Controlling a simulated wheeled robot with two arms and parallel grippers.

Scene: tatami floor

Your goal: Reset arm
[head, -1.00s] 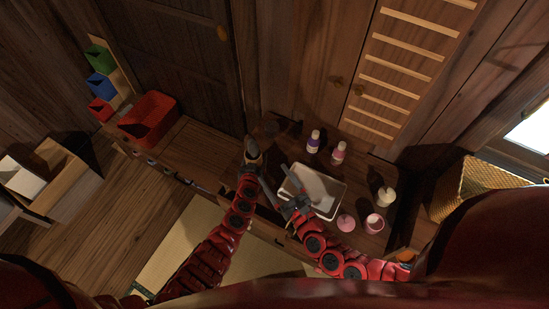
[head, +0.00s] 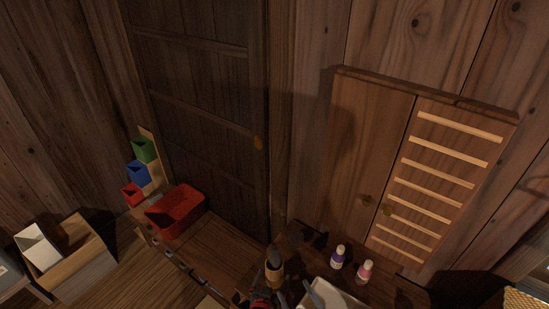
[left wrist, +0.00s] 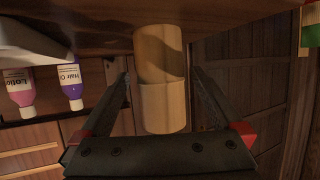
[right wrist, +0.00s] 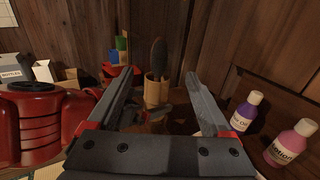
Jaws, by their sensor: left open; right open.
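My left gripper (left wrist: 161,76) is open in the left wrist view, with the light wooden cup (left wrist: 160,85) between or just beyond its fingers; I cannot tell whether they touch. The head view shows the cup (head: 275,274) with a dark brush (head: 273,256) standing in it at the bottom edge, beside part of my red left arm. My right gripper (right wrist: 160,75) is open and empty in the right wrist view. The cup (right wrist: 156,91) with the brush (right wrist: 159,58) stands beyond its fingers.
A white tray (head: 332,296), a purple-labelled bottle (head: 338,258) and a pink bottle (head: 363,272) are right of the cup. A red basket (head: 175,212) and small green, blue and red bins (head: 138,172) are at left. Wooden wall and cabinet doors (head: 372,170) rise behind.

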